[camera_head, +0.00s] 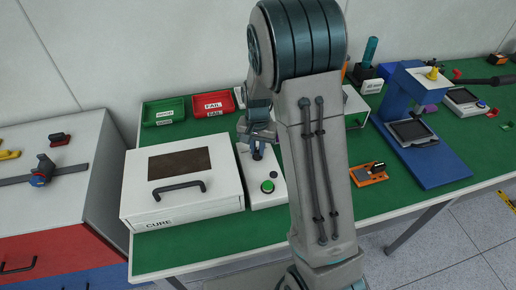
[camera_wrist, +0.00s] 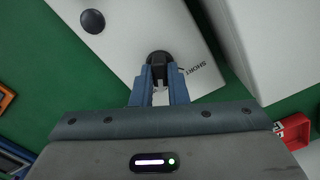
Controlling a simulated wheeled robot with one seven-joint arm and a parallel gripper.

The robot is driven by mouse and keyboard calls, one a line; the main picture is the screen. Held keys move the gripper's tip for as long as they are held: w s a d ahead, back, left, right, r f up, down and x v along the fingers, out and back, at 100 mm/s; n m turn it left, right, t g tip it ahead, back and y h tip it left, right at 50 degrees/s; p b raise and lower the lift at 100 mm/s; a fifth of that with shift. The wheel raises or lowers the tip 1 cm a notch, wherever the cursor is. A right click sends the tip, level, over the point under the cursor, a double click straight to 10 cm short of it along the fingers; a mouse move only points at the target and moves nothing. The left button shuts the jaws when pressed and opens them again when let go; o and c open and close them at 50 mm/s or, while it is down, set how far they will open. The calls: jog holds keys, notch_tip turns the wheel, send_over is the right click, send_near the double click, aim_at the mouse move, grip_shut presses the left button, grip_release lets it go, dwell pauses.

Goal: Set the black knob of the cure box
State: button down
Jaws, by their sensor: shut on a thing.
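The white cure box (camera_head: 140,198) stands on the green bench, with a dark window, a black handle and the word CURE on its front. A narrow white control panel (camera_head: 262,200) sits against its right side, with a green button (camera_head: 268,186). My gripper (camera_head: 258,153) points down over the panel's far part. In the wrist view, my gripper (camera_wrist: 160,72) is shut on the black knob (camera_wrist: 158,56), one finger on each side. The fingers partly cover the knob, so I cannot see its pointer. The word SHORT appears upside down beside it.
A green tray (camera_head: 164,122) and a red FAIL tray (camera_head: 232,109) lie behind the box. A blue press stand (camera_head: 440,172) and an orange fixture (camera_head: 369,180) are to the right. My arm hides the bench's middle.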

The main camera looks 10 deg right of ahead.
aim_at(257, 150)
jog(key=shift+m, duration=1.1)
jog(key=c, duration=1.4)
grip_release()
jog(key=shift+c, duration=0.2)
jog(key=shift+r, duration=0.1)
notch_tip(257, 150, up, 14)
jog(key=shift+f, duration=0.2)
